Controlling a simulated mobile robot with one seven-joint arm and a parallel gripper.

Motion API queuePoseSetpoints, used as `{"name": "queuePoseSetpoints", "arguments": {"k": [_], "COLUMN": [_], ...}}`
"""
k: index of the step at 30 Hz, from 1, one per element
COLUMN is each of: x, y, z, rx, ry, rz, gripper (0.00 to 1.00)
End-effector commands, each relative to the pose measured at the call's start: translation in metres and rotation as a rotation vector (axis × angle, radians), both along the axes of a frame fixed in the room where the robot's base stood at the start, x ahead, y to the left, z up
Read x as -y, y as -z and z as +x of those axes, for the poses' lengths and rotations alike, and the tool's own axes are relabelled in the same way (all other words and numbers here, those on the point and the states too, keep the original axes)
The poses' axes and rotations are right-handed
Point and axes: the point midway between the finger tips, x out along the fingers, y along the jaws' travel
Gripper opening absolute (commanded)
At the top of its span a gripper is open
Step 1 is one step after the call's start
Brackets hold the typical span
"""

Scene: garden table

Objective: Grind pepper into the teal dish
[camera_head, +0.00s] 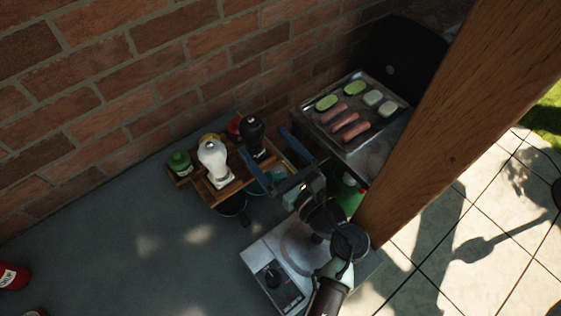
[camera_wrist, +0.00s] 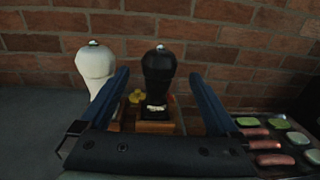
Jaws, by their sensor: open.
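A black pepper mill (camera_head: 254,134) stands upright on a wooden rack (camera_head: 232,186) by the brick wall. In the wrist view the black mill (camera_wrist: 158,76) appears centred between my fingers, with gaps on both sides. My gripper (camera_head: 264,143) is open and empty, its blue fingers pointing toward the mill; it also shows in the wrist view (camera_wrist: 159,78). I cannot tell whether the fingertips reach the mill. A white mill (camera_head: 214,164) stands left of the black one, outside my left finger. A teal dish (camera_head: 262,185) sits below my gripper, partly hidden by it.
A green-lidded jar (camera_head: 180,163) and a red item (camera_head: 234,127) stand on the rack. A grill tray (camera_head: 355,108) with sausages and vegetable slices is at right. A wooden post (camera_head: 470,110) stands to the right. Grey tabletop (camera_head: 120,235) is clear at left.

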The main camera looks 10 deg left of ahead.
Motion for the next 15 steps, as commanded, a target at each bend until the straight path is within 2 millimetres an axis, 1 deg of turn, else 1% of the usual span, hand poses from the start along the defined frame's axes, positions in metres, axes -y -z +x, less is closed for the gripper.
{"name": "queuePoseSetpoints", "arguments": {"k": [1, 6, 10, 15], "x": [0.007, 0.022, 0.028, 0.029], "y": [0.003, 0.002, 0.001, 0.0], "z": [-0.006, -0.019, -0.024, -0.026], "rx": [0.0, -0.001, -0.001, -0.001], "ry": [0.003, 0.001, 0.0, -0.001], "rz": [0.0, 0.001, -0.001, -0.001], "gripper": [0.97, 0.97, 0.97, 0.97]}}
